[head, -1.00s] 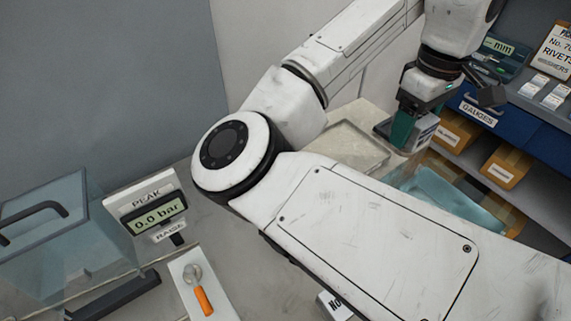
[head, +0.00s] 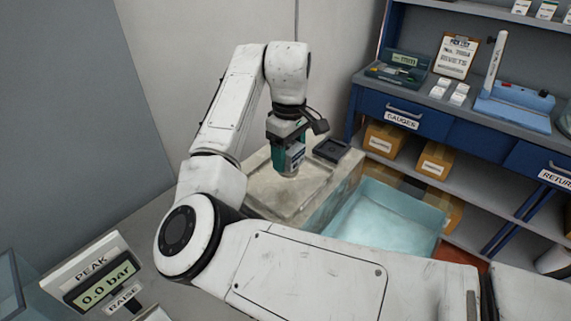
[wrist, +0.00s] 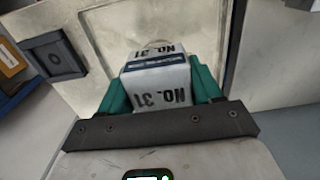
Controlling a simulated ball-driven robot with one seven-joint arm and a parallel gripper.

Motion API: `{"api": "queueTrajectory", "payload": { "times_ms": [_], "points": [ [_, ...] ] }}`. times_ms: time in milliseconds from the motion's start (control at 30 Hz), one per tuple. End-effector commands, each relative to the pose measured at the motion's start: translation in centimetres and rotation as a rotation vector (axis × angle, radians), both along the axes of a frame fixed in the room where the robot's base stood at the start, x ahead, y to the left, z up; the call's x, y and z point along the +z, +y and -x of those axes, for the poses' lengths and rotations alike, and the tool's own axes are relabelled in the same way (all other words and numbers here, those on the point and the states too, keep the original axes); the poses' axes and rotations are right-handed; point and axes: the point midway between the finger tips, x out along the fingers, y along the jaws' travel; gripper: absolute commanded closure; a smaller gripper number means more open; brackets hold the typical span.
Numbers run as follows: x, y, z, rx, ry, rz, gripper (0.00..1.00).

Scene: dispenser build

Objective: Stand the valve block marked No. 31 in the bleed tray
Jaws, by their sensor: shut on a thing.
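My gripper (head: 289,165) has teal fingers and is shut on a pale grey valve block, which also shows in the wrist view (wrist: 160,92). The block reads "No. 31" on two faces and has a dark label band. It points down over the pale, stained shallow tray (head: 262,203), which I take for the bleed tray. In the wrist view this tray (wrist: 108,62) lies below and beyond the block. I cannot tell whether the block touches the tray floor. The block's lower end is hidden in the wrist view.
A small dark square pad (head: 332,150) sits by the tray's back right corner. A translucent teal bin (head: 385,215) is right of the tray. A blue shelf unit (head: 455,135) stands behind. A PEAK gauge (head: 100,275) is at front left.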

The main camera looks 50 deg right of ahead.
Motion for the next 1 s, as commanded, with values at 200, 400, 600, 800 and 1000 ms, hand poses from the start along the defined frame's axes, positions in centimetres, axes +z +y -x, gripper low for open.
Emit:
{"api": "queueTrajectory", "payload": {
  "times_ms": [200, 400, 600, 800, 1000],
  "points": [
    [-1.4, 0.0, -1.2, 0.001, 0.000, -0.001, 0.99],
    [-3.8, -0.1, -1.0, -0.001, -0.001, 0.000, 0.99],
    [-4.2, -0.1, -1.0, -0.001, -0.001, 0.002, 0.99],
    [-4.4, -0.1, -1.0, -0.001, 0.000, 0.002, 0.99],
    [-4.5, -0.1, -1.0, -0.001, 0.000, 0.001, 0.20]
  ]
}}
